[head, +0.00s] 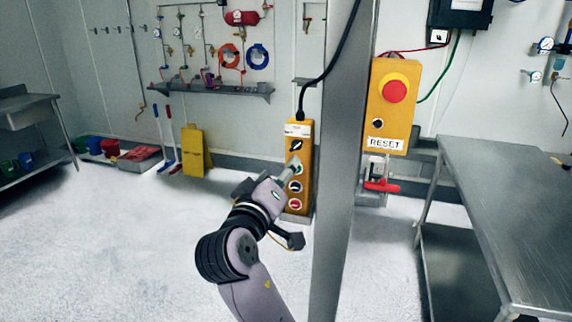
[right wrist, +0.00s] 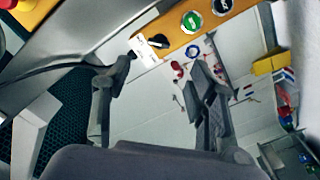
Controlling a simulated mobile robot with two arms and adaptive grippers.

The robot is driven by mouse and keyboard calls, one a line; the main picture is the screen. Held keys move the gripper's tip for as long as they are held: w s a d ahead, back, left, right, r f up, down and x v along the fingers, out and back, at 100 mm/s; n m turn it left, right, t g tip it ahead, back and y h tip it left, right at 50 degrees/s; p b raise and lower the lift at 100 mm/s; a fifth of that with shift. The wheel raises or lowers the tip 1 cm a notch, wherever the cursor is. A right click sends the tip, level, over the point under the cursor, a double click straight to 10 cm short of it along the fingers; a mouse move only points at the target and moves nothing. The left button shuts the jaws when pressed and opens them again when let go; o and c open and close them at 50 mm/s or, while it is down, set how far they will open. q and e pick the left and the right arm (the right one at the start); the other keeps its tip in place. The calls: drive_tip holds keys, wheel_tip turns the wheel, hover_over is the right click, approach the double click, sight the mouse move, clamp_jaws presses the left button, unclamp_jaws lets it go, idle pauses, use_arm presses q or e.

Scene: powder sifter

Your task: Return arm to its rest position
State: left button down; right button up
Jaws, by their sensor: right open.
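My right arm comes up from the bottom of the head view. Its right gripper (head: 287,204) is in front of the yellow hanging control box (head: 300,134) and hides part of its lower half. The box has a black knob at the top and several buttons below it. In the right wrist view, the two dark fingers of the gripper (right wrist: 161,82) are spread wide with nothing between them. The control box (right wrist: 174,28) shows beyond the fingertips, tilted; contact with it cannot be told. My left gripper is not in view.
A metal post (head: 345,200) stands just right of my arm. Beyond it is a yellow box with a red emergency button (head: 396,91) and a RESET label. A steel table (head: 510,190) is at the right. The floor at left is open.

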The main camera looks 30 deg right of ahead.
drive_tip(key=shift+s+a, duration=0.2)
drive_tip(key=shift+s, duration=0.1)
